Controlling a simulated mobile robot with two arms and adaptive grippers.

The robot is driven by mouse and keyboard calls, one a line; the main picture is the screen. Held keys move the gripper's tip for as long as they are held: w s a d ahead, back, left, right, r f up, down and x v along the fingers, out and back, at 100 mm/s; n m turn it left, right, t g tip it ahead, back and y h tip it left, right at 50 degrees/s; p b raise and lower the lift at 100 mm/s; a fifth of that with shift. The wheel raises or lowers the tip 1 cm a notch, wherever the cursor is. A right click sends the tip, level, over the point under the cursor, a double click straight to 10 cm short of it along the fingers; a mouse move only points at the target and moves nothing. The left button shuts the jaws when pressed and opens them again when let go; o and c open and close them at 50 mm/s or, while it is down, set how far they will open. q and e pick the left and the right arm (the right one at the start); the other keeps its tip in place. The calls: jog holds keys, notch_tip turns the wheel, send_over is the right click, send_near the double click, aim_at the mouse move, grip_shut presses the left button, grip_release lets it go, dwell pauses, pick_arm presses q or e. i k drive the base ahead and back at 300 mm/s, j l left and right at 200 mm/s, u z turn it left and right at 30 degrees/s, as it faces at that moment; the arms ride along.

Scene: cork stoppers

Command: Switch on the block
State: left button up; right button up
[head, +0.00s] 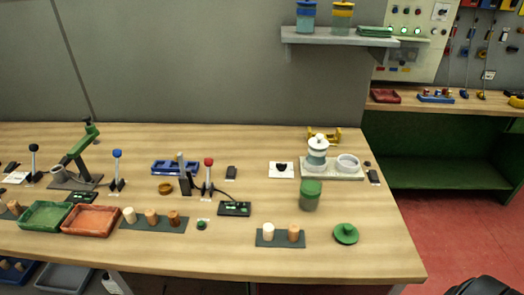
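No thing is plainly marked as the block, so I cannot tell which one it is. A blue block-like holder (159,168) lies mid-table, behind the red-knobbed lever (209,163). A small dark box (231,172) sits right of that lever. A white plate with a black knob (281,170) lies further right. Neither of my grippers can be made out in the head view.
Stoppers stand on dark mats (268,241) near the front edge. Green (46,229) and red (90,234) trays are left, below a green press (78,150). A dark shape (478,287) fills the bottom-right corner.

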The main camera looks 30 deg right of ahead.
aim_at(373, 174)
jog(key=z, duration=1.8)
